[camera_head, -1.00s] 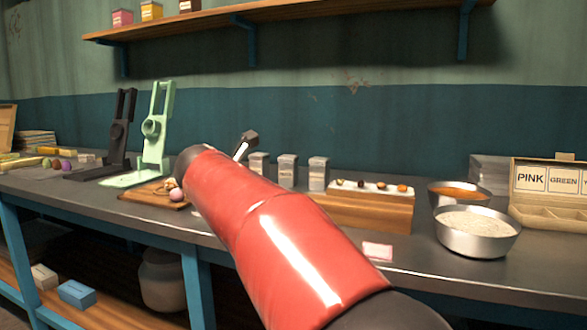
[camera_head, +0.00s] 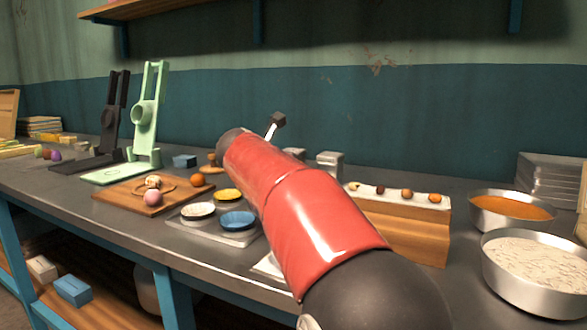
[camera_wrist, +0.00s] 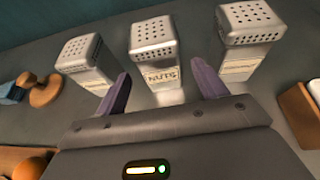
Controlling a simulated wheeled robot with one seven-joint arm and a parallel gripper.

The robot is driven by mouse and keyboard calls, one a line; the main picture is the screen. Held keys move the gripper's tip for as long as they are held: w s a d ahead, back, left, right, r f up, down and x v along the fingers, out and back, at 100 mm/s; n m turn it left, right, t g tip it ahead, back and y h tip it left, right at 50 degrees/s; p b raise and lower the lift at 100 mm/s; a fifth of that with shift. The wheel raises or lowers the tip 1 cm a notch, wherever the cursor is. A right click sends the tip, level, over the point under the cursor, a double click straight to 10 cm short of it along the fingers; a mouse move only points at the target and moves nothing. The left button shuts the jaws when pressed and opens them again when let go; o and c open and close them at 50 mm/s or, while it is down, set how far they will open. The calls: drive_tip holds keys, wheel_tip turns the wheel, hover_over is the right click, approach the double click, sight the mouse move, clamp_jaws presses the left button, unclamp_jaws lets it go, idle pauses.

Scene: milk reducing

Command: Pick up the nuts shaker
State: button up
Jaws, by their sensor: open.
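Three metal-topped shakers stand in a row in the wrist view. The middle one, the nuts shaker (camera_wrist: 156,50), has a label that appears to read NUTS upside down. My gripper (camera_wrist: 160,72) is open and empty, its two purple fingers pointing toward the nuts shaker, one on either side in the picture. I cannot tell whether they touch it. The left shaker (camera_wrist: 86,60) and the right shaker (camera_wrist: 248,40) stand close by, just outside the fingers. In the head view two shaker tops show behind my red arm, with labels hidden; the gripper's fingers are hidden there.
A wooden block with a white tray of small balls (camera_head: 400,225) is right of the shakers, then bowls of orange (camera_head: 510,208) and pale contents (camera_head: 535,270). Left are small dishes (camera_head: 237,220), a cutting board (camera_head: 135,192) and a green stand (camera_head: 147,120).

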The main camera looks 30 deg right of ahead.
drive_tip(key=x, duration=0.4)
drive_tip(key=shift+r, duration=0.1)
drive_tip(key=shift+c, duration=0.3)
drive_tip(key=c, duration=0.9)
drive_tip(key=shift+c, duration=0.9)
drive_tip(key=shift+r, duration=0.1)
